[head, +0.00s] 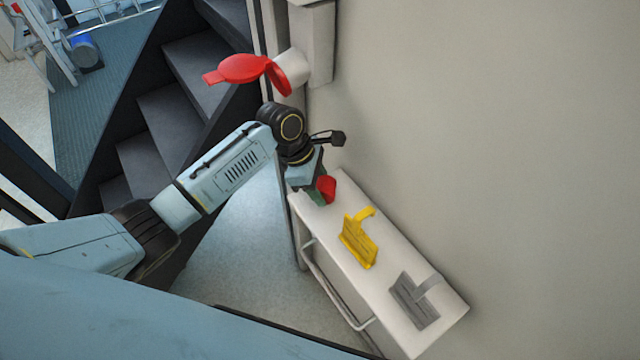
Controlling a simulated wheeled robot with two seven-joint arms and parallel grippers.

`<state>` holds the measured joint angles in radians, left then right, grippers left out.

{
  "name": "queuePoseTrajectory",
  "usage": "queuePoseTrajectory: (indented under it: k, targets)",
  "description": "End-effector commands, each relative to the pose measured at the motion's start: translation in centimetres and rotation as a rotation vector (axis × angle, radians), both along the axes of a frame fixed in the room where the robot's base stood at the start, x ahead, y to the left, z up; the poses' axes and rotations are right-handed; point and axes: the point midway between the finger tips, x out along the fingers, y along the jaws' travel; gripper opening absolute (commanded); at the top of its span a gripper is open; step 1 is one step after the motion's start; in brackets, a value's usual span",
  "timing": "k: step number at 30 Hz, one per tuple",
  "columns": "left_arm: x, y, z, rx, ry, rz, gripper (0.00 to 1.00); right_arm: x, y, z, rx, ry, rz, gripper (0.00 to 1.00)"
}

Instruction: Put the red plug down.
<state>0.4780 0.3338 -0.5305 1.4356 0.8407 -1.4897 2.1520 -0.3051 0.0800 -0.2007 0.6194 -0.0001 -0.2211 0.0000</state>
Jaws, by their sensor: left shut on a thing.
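The red plug (327,189) shows as a small red piece at the far end of a narrow white shelf (340,213). My left gripper (318,192) is shut on it, with the fingers pointing down at the shelf's far end. The gripper hides much of the plug, and I cannot tell whether the plug touches the shelf top. My right gripper is not in view.
A yellow part (358,242) and a grey part (414,301) lie on the shelf nearer to me. A socket with an open red cap (245,69) is on the wall behind my arm. Dark stairs (175,120) rise at the left. The shelf has a front rail (335,287).

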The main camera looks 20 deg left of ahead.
Motion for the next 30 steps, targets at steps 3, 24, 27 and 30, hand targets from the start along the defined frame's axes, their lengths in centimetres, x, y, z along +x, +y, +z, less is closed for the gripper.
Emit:
queuePoseTrajectory:
  k: [3, 24, 27, 30]
  targets:
    - [0.0, 0.0, -0.1, -0.001, 0.0, 0.0, 0.19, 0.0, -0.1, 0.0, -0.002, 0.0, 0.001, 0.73]
    - [0.0, 0.0, -1.2, 0.0, 0.001, 0.0, 0.67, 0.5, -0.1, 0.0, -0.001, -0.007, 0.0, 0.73]
    - [0.0, 0.0, -1.2, 0.0, 0.001, 0.0, 0.67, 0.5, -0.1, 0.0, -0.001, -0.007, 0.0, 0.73]
    - [0.0, 0.0, -1.1, 0.0, 0.0, 0.0, 0.67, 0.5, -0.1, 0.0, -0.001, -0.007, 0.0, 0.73]
